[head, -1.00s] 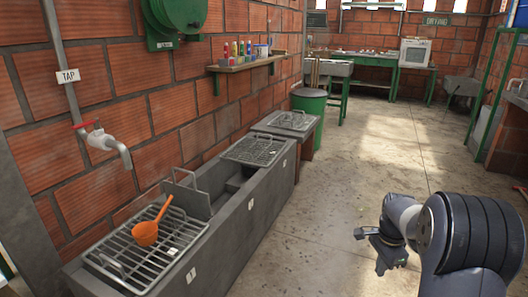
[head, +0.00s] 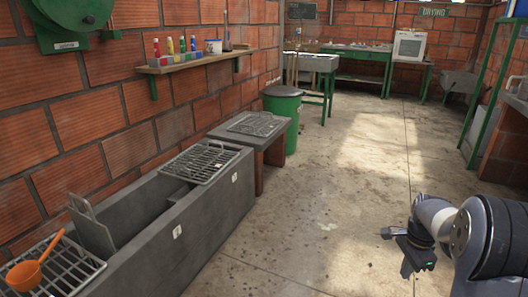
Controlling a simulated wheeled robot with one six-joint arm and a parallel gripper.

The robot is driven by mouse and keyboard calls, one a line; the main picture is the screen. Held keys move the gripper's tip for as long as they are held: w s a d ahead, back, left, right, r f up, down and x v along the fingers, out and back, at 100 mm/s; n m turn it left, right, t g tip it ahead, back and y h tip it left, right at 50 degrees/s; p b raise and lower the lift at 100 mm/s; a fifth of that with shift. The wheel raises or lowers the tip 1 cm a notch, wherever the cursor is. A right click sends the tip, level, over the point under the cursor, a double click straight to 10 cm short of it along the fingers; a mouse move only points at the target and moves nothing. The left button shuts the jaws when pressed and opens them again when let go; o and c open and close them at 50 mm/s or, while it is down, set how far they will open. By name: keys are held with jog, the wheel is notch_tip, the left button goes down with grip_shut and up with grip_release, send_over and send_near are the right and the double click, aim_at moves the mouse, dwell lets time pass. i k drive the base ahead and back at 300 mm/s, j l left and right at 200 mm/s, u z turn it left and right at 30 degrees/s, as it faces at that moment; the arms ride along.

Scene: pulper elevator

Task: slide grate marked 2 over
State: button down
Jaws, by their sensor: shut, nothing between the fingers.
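A metal grate (head: 203,161) with a raised handle lies over the far end of the grey concrete trough (head: 205,213). A second grate (head: 62,270) lies over the near end at lower left, cut off by the picture edge, with an orange ladle (head: 24,274) on it. Between them the trough is open, with an upright grey plate (head: 92,229) in it. Small white labels (head: 177,231) mark the trough front; I cannot read which is 2. My gripper (head: 418,270) is at lower right, shut and empty, over the floor and well apart from the trough.
A low table (head: 262,138) with a grate-like top stands beyond the trough, beside a green bin (head: 283,118). A shelf (head: 195,62) with bottles juts from the brick wall. The concrete floor (head: 310,215) right of the trough is clear.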

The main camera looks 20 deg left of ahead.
aim_at(223, 151)
jog(key=i+u, duration=0.3)
jog(key=i, duration=0.2)
jog(key=i+l+u, duration=0.3)
jog(key=i, duration=0.25)
jog(key=i+l+u, duration=0.3)
jog(key=i, duration=0.2)
jog(key=i+j+u, duration=0.25)
jog(key=i+u, duration=0.15)
jog(key=i+j+u, duration=0.1)
jog(key=i+u, duration=0.25)
jog(key=i, duration=0.2)
jog(key=i+u, duration=0.4)
jog(key=i, duration=0.35)
